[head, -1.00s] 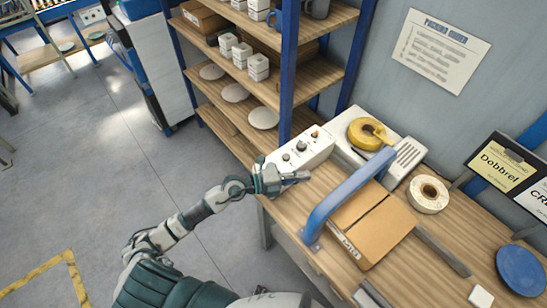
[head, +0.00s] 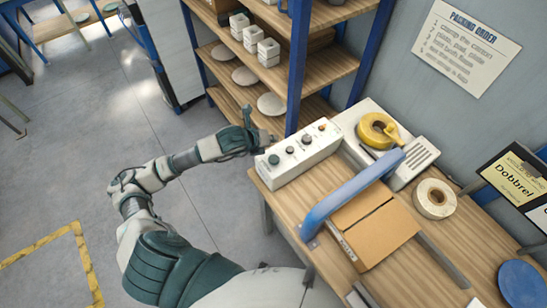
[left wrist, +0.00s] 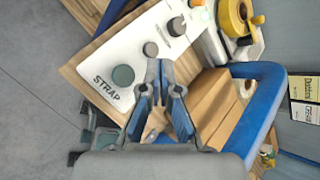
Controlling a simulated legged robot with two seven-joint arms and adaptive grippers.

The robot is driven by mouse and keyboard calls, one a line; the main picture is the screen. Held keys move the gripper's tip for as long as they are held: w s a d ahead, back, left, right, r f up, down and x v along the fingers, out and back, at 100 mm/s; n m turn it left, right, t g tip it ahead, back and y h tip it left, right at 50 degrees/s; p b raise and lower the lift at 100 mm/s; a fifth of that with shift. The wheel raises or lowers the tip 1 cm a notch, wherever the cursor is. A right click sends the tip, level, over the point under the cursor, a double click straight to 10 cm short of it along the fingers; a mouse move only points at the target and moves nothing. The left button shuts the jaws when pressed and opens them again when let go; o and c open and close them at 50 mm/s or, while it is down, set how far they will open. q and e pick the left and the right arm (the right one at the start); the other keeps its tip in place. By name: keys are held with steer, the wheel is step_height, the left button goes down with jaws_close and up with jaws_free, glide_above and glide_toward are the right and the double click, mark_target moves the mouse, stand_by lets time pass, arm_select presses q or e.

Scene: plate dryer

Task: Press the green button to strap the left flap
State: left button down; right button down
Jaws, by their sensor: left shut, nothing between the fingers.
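The green button (head: 273,159) is at the near left end of a white control box (head: 303,158). In the left wrist view the green button (left wrist: 123,75) is uncovered, with the word STRAP beside it. My left gripper (head: 266,136) is shut and empty, by the box's left end behind the green button. In the left wrist view its closed fingertips (left wrist: 160,66) appear right of the button and do not cover it. The brown carton (head: 377,229) lies with its top flaps down beneath a blue arch (head: 352,190). My right gripper is not in view.
The box also carries dark knobs and an orange button (head: 322,127). A yellow tape dispenser (head: 378,130) and a white tape roll (head: 434,198) stand behind the arch. Shelves with plates and small white boxes (head: 268,52) rise behind my left gripper.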

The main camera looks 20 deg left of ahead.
arm_select(q)
steer(key=f, duration=0.1)
steer(key=b, duration=0.3)
glide_above(272, 159)
step_height(272, 159, down, 6)
steer(key=shift+f, duration=0.2)
steer(key=shift+f+b, duration=0.7)
steer(key=shift+b, duration=0.35)
stand_by(0.3)
steer(key=shift+f+b, duration=0.35)
steer(key=shift+b, duration=0.3)
